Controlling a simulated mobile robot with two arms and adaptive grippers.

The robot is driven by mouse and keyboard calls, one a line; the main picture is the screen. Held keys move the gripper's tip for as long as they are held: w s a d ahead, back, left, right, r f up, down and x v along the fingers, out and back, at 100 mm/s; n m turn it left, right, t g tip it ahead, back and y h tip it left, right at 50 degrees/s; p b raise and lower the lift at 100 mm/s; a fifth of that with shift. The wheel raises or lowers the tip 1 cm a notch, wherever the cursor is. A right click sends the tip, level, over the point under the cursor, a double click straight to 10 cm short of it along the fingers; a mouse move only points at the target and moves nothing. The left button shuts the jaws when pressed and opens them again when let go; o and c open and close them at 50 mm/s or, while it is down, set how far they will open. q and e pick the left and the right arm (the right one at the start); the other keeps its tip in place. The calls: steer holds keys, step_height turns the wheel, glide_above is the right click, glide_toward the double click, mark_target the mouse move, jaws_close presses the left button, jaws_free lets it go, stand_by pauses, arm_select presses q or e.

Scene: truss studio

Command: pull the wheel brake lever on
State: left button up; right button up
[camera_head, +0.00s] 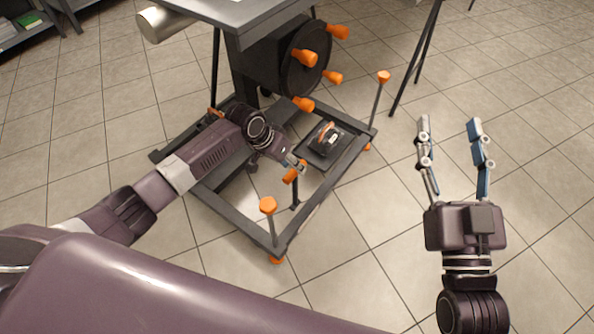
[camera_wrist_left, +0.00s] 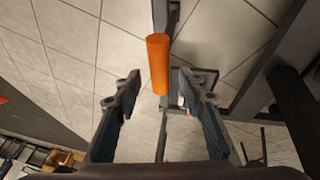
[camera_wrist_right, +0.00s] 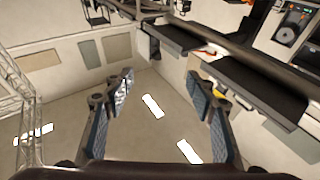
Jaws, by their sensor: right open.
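A lever with an orange grip (camera_head: 291,175) stands on a dark stem inside the low frame of the cart, and I take it as the wheel brake lever. My left gripper (camera_head: 297,164) is right at this grip in the head view, its fingers partly hidden. In the left wrist view the orange grip (camera_wrist_left: 158,63) shows beyond and between the spread fingers of the left gripper (camera_wrist_left: 160,92), with clear gaps on both sides. My right gripper (camera_head: 449,123) is open and empty over the floor at the right. Its fingers also show spread in the right wrist view (camera_wrist_right: 162,85).
A dark wheel with several orange handles (camera_head: 305,65) sits beyond the frame. Orange-capped posts rise at the frame's near corner (camera_head: 268,205) and right corner (camera_head: 383,77). A small black device (camera_head: 328,138) lies on the frame's plate.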

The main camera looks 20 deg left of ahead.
arm_select(q)
steer(key=b+x, duration=0.1)
steer(key=x, duration=0.2)
steer(key=shift+w+d+f+b, duration=0.1)
steer(key=shift+d+f+b, duration=0.05)
steer(key=shift+f+b, duration=0.2)
steer(key=shift+f, duration=0.2)
arm_select(e)
steer(key=s+r+t+y, duration=0.2)
steer(key=s+r+t, duration=0.3)
steer(key=r, duration=0.4)
steer(key=shift+s+d, duration=0.15)
steer(key=shift+s, duration=0.1)
arm_select(q)
jaws_close()
